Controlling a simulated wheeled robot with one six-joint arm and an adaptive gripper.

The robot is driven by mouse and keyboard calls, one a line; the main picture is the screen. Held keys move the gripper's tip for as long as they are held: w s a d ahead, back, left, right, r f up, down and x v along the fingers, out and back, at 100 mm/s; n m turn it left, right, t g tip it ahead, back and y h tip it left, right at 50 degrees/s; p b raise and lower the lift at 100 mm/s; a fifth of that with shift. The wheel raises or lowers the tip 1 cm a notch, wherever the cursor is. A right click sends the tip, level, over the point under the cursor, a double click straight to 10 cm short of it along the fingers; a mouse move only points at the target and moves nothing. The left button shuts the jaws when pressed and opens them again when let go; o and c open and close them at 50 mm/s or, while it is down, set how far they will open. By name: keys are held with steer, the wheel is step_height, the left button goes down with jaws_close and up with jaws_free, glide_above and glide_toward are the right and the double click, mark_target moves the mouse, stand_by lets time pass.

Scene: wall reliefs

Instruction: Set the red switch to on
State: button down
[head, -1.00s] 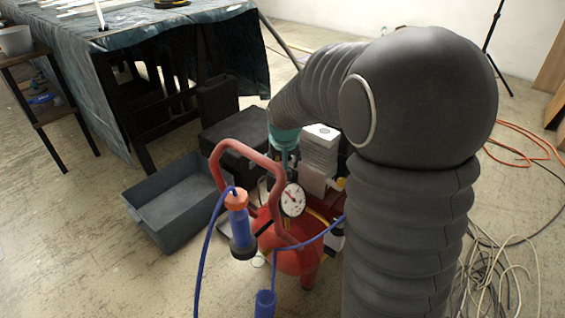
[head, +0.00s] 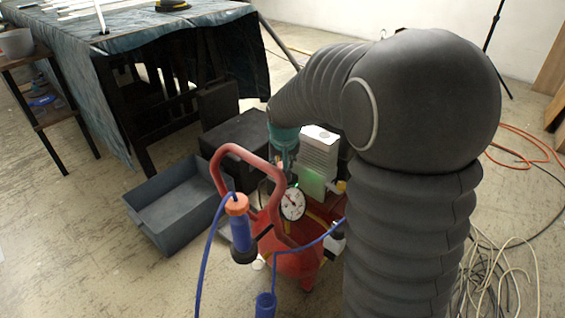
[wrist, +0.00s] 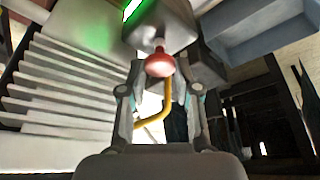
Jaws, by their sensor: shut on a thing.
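The red switch (wrist: 160,62) is a round red knob on a short stem, under a pale grey box (wrist: 165,25) in the wrist view. My gripper (wrist: 158,82) is shut on it, with one finger on each side. A bright green light (wrist: 131,9) shows on the box at the top. In the head view my gripper (head: 287,163) reaches down at the compressor, beside its grey ribbed housing (head: 319,152). A green glow (head: 311,183) shows there. The switch itself is hidden in the head view.
The compressor has a red tank (head: 298,264), a red tube handle (head: 234,153) and a round gauge (head: 293,204). A blue hose with an orange-and-blue fitting (head: 239,222) hangs in front. A grey bin (head: 180,225) and dark cases stand to the left. Cables lie at the right.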

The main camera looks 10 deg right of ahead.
steer(key=shift+r, duration=0.15)
steer(key=c, duration=0.8)
jaws_free()
steer(key=shift+r, duration=0.1)
steer(key=shift+v, duration=5.9)
steer(key=shift+s, duration=0.1)
steer(key=s+a+r+t+y+p, duration=0.1)
steer(key=s+r, duration=0.2)
steer(key=s, duration=0.3)
steer(key=s+a+r+p, duration=0.1)
steer(key=s+a+r, duration=0.1)
steer(key=s, duration=0.4)
steer(key=shift+n, duration=0.9)
steer(key=s+d+p, duration=0.1)
steer(key=s, duration=0.3)
steer(key=s+d+f, duration=0.1)
steer(key=s, duration=0.3)
steer(key=s+d+f+p, duration=0.1)
steer(key=s, duration=0.3)
steer(key=shift+s+d+p, duration=0.1)
steer(key=shift+s+p, duration=0.25)
steer(key=shift+s, duration=0.05)
